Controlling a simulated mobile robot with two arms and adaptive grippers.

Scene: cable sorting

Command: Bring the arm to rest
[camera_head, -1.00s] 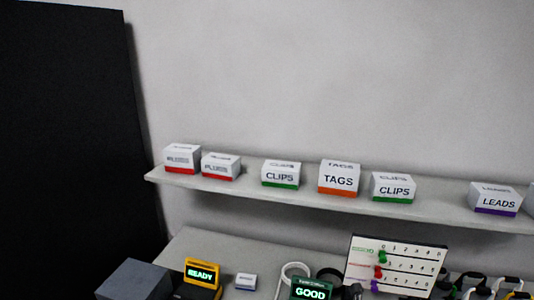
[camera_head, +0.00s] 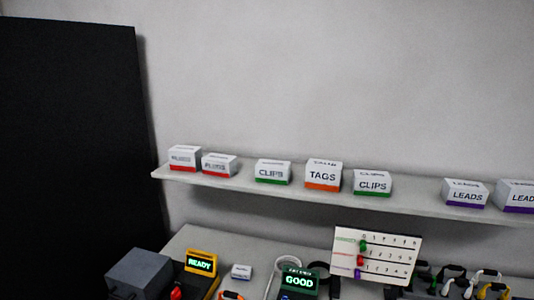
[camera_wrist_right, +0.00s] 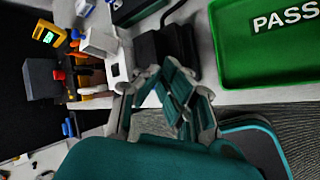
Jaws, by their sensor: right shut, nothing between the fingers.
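My right gripper (camera_wrist_right: 172,98) shows in the right wrist view with its teal-padded fingers together and nothing between them. It is beside a green tray (camera_wrist_right: 232,72) marked PASS, which lies to its right in the picture. A black object (camera_wrist_right: 165,45) is just beyond the fingertips; whether they touch cannot be told. Neither gripper shows in the head view, and my left gripper is in no view.
In the head view, a shelf (camera_head: 330,196) with several labelled boxes runs above the bench. On the bench are a yellow READY display (camera_head: 201,262), a green GOOD display (camera_head: 299,281), a slider board (camera_head: 376,259) and several cables (camera_head: 484,276).

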